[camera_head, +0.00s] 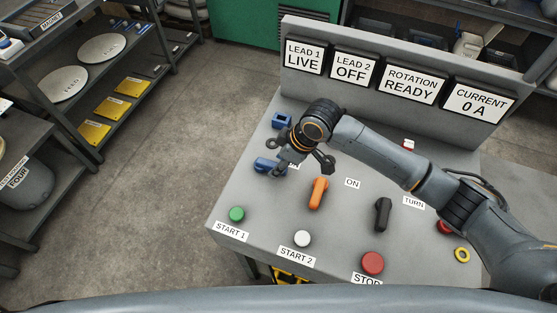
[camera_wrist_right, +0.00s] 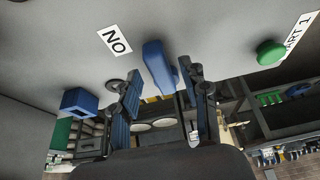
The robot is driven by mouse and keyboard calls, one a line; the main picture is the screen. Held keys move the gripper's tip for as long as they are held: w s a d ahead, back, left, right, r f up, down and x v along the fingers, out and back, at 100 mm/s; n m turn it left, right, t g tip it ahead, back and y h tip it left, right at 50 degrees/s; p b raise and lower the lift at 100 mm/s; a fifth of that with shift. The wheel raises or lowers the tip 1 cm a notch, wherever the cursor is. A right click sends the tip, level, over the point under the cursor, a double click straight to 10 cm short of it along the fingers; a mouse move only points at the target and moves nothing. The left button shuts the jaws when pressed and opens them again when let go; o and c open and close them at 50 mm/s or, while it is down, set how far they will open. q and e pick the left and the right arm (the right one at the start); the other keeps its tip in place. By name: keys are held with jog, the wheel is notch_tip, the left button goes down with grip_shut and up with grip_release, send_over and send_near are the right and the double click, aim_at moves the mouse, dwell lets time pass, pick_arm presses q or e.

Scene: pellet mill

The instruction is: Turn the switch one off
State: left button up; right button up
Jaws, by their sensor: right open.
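Switch one appears to be the blue handle (camera_head: 266,165) on the sloping grey panel, in the row above the green START 1 button. My right gripper (camera_head: 281,163) is over it and hides part of it and most of its label. In the wrist view the blue handle (camera_wrist_right: 157,62) shows between the two parted fingers of my right gripper (camera_wrist_right: 158,72), beside an ON label (camera_wrist_right: 115,41). The gripper is open; I cannot tell whether a finger touches the handle. The LEAD 1 display (camera_head: 304,56) reads LIVE. My left gripper is not in view.
An orange handle (camera_head: 318,193) and a black handle (camera_head: 382,214) stand to the right on the panel. Green (camera_head: 237,214), white (camera_head: 302,238) and red (camera_head: 372,263) buttons line the front. A blue socket (camera_head: 281,120) sits behind. Shelves stand left, beyond open floor.

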jog(key=shift+w+a+f, duration=0.1)
jog(key=shift+a+f, duration=0.1)
jog(key=shift+f, duration=0.3)
grip_shut()
